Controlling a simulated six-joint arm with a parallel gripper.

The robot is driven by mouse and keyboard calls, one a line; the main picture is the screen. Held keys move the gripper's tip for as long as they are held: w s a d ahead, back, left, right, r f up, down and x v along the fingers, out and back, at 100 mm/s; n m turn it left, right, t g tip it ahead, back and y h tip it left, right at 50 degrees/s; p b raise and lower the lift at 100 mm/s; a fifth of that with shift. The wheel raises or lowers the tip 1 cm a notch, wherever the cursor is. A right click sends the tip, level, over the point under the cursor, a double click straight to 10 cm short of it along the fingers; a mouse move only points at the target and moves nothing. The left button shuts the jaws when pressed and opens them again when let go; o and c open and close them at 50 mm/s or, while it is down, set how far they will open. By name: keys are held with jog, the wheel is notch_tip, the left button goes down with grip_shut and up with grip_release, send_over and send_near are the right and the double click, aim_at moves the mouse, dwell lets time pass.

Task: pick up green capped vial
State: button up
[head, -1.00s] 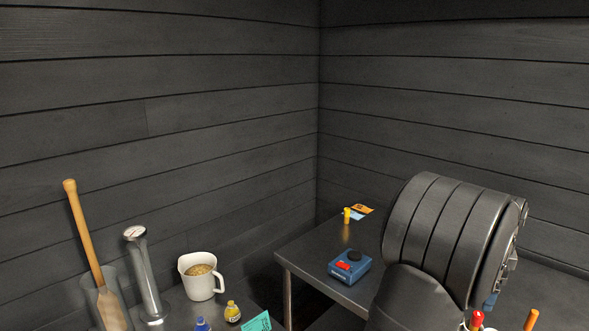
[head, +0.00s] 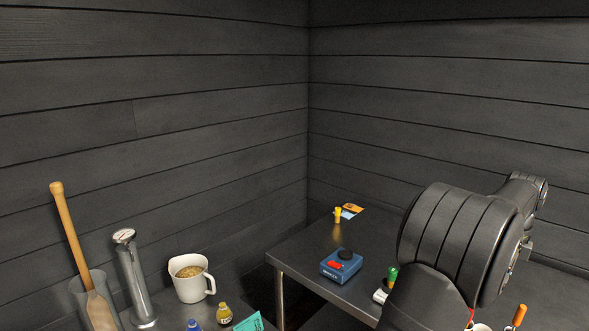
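A green-topped object (head: 392,275), which looks like the green capped vial, stands on the metal table (head: 300,254) just left of my arm. My arm's dark links hide what lies right behind them, and the vial's lower part is hard to make out. My gripper's fingers do not show; only dark arm links fill the right side, so I cannot see it relative to the vial.
A blue device (head: 341,267) with a red part and black knob sits left of the vial. A pale object (head: 380,296) lies just in front of it. A yellow-capped vial (head: 338,215) stands at the back. A white jug (head: 190,278) and steel cylinder (head: 137,285) stand left.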

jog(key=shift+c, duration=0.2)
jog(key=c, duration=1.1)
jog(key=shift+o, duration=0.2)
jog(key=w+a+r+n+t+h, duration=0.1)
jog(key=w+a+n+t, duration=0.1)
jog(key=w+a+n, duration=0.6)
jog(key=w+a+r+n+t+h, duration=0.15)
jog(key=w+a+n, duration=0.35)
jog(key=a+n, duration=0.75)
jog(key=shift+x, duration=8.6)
